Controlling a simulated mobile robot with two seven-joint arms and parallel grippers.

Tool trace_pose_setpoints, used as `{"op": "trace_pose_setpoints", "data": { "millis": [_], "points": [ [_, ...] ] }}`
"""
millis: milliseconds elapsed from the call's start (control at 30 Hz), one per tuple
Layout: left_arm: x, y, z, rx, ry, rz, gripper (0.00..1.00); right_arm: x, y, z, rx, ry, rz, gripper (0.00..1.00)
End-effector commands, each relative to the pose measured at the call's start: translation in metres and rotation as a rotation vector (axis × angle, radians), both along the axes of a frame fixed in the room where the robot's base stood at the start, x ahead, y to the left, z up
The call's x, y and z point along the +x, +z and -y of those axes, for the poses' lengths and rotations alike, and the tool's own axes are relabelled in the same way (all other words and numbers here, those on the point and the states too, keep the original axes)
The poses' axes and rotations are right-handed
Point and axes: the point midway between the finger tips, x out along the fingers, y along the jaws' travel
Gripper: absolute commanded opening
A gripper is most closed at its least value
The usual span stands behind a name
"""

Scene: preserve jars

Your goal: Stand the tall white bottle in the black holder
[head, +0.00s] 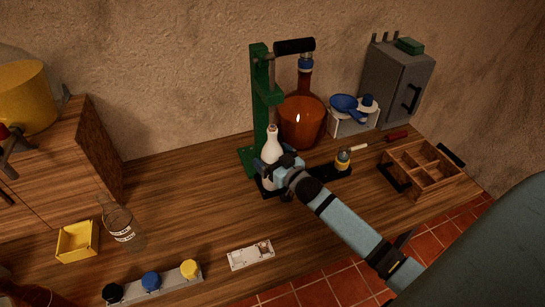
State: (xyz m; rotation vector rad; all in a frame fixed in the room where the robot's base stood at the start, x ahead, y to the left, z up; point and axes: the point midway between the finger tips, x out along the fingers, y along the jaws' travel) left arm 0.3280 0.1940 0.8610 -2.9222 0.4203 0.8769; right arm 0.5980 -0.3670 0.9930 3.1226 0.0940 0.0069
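The tall white bottle (272,145) stands upright, or nearly so, in front of the green press. My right gripper (278,172) is at the bottle's lower body, coming from the front right. The gripper hides the bottle's base, and its fingertips are too small and covered to show whether they grip it. The black holder (335,172) is a low dark strip under and beside the gripper. I cannot tell whether the bottle's base is in it or above it. My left gripper is not in view.
The green press (259,100) and a brown flask (303,118) stand behind the bottle. A wooden compartment tray (432,178) is farther right.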

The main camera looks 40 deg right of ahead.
Motion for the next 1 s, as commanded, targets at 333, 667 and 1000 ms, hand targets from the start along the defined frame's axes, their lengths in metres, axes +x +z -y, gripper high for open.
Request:
{"op": "trace_pose_setpoints", "data": {
  "millis": [333,667,1000],
  "points": [
    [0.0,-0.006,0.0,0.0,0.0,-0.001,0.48,-0.032,-0.004,0.001,0.0,0.0,-0.006,0.98],
    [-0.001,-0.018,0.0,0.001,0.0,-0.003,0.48,-0.106,-0.003,0.006,0.0,0.0,-0.002,0.98],
    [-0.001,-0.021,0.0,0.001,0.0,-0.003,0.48,-0.138,-0.001,0.008,0.0,0.0,0.0,0.98]
  ]
}}
